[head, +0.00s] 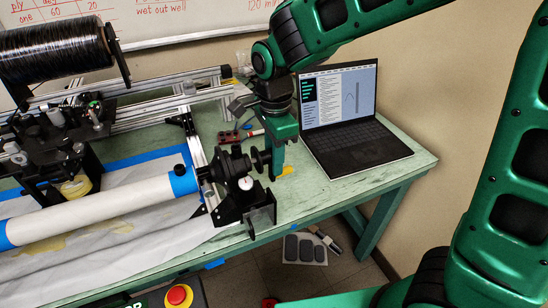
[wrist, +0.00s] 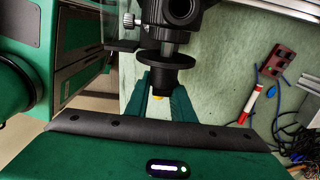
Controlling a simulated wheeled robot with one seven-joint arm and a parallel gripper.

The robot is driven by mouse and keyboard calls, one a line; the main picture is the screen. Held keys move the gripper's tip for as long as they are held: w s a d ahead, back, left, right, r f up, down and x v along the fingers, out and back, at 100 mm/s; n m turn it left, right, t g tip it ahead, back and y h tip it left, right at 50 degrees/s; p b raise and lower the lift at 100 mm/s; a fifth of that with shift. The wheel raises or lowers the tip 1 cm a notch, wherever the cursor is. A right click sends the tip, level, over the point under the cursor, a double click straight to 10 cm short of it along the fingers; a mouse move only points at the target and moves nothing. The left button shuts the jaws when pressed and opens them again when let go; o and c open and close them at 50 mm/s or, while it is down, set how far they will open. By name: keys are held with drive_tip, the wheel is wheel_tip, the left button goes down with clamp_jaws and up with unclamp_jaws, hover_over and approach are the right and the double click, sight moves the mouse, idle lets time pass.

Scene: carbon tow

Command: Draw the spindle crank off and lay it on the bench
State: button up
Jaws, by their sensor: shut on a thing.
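The spindle crank (head: 258,158) is a black flanged disc with a short hub, at the right end of the black spindle block (head: 232,172). In the wrist view the crank's disc (wrist: 166,60) faces me, and a short grey shaft shows between it and the block. My gripper (head: 272,165) comes down from above at the crank's outer end. In the wrist view my gripper (wrist: 170,88) has its green fingers on both sides of the black hub, shut on it. I cannot tell how far the crank sits on the spindle. The green bench (head: 313,190) lies below.
An open laptop (head: 358,148) stands on the bench just right of my gripper. A red block (wrist: 278,62) and a red marker (wrist: 257,103) lie behind. A white tube with blue ends (head: 105,210) runs left from the spindle. Bare bench shows between crank and front edge.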

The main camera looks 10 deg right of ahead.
drive_tip(key=shift+w, duration=0.15)
clamp_jaws()
drive_tip(key=shift+d, duration=0.1)
drive_tip(key=shift+w+d+r, duration=0.1)
drive_tip(key=shift+w+d, duration=0.25)
drive_tip(key=shift+d, duration=0.45)
drive_tip(key=shift+w+d, duration=0.25)
drive_tip(key=shift+d, duration=0.55)
drive_tip(key=shift+d, duration=0.35)
drive_tip(key=shift+d, duration=0.25)
drive_tip(key=shift+d, duration=0.15)
drive_tip(key=shift+w+d, duration=0.2)
drive_tip(key=shift+d, duration=0.45)
drive_tip(key=shift+w+d, duration=0.2)
drive_tip(key=shift+d, duration=0.45)
